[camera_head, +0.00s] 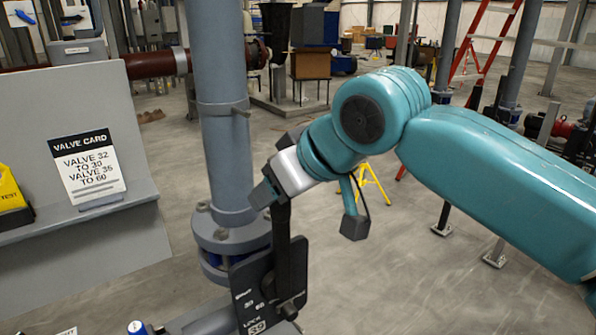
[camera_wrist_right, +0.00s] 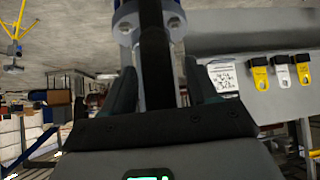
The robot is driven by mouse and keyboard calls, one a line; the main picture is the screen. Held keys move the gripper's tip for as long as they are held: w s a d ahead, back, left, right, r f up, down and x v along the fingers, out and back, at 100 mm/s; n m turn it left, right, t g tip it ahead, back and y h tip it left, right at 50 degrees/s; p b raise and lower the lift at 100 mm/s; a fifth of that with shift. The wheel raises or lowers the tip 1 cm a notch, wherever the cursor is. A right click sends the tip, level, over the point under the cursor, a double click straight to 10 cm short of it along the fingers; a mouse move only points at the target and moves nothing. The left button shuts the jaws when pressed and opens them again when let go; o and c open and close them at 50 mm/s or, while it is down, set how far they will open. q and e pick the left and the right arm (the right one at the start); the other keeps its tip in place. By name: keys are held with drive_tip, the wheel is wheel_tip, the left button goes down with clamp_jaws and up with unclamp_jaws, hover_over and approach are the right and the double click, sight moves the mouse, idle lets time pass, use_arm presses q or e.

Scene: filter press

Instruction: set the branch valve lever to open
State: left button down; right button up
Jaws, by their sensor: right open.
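The branch valve lever (camera_head: 282,250) is a dark bar standing about upright in front of a black marked plate (camera_head: 245,298). The plate shows small white numbers, only partly readable. My right gripper (camera_head: 264,194) is at the lever's upper end. In the right wrist view the lever (camera_wrist_right: 154,55) runs between the two open fingers. I cannot tell whether either finger touches it. The gripper hides the lever's top in the head view. A valve card (camera_head: 88,168) reads "valve 32 to 30, valve 35 to 60". My left gripper is not in view.
A grey vertical pipe (camera_head: 227,140) with a flange stands just behind the lever. A grey panel with a ledge (camera_head: 110,213) is at the left, bearing a yellow tester (camera_head: 12,192). Several padlock-like tags (camera_wrist_right: 282,70) show in the wrist view. Open floor lies beyond.

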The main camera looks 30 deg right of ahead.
drive_tip(key=p+v, duration=0.1)
drive_tip(key=v, duration=1.5)
drive_tip(key=shift+a, duration=0.15)
drive_tip(key=shift+s+a, duration=0.1)
drive_tip(key=shift+s, duration=0.05)
drive_tip(key=shift+f, duration=0.1)
